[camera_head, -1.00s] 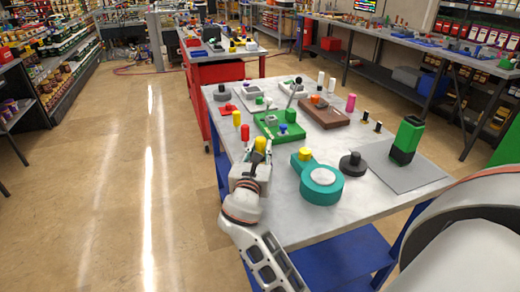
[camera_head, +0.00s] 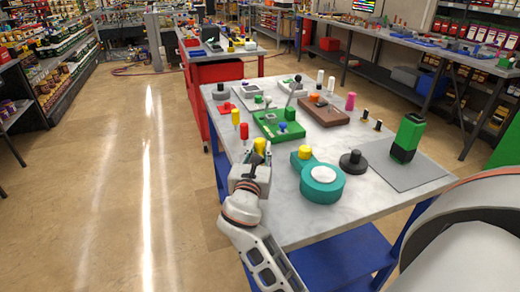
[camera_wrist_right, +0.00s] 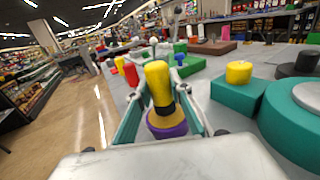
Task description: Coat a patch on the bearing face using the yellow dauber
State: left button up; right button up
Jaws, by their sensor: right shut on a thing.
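My right gripper (camera_head: 257,160) is at the near left edge of the marble-topped table. In the right wrist view its two fingers (camera_wrist_right: 163,118) are shut around a yellow dauber (camera_wrist_right: 158,86) with a black neck and a purple lower part. The dauber's yellow top (camera_head: 260,147) also shows in the head view. Whether its bottom touches the table is hidden. A teal round housing (camera_head: 320,193) with a pale disc face (camera_head: 323,175), perhaps the bearing face, lies to the right of the gripper, apart from it. My left gripper is out of view.
A red (camera_head: 244,132) and a yellow marker-like piece (camera_head: 235,117) stand just beyond the gripper.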

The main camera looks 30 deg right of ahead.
jog(key=shift+f, duration=0.25)
jog(key=shift+f, duration=0.35)
dwell(0.8)
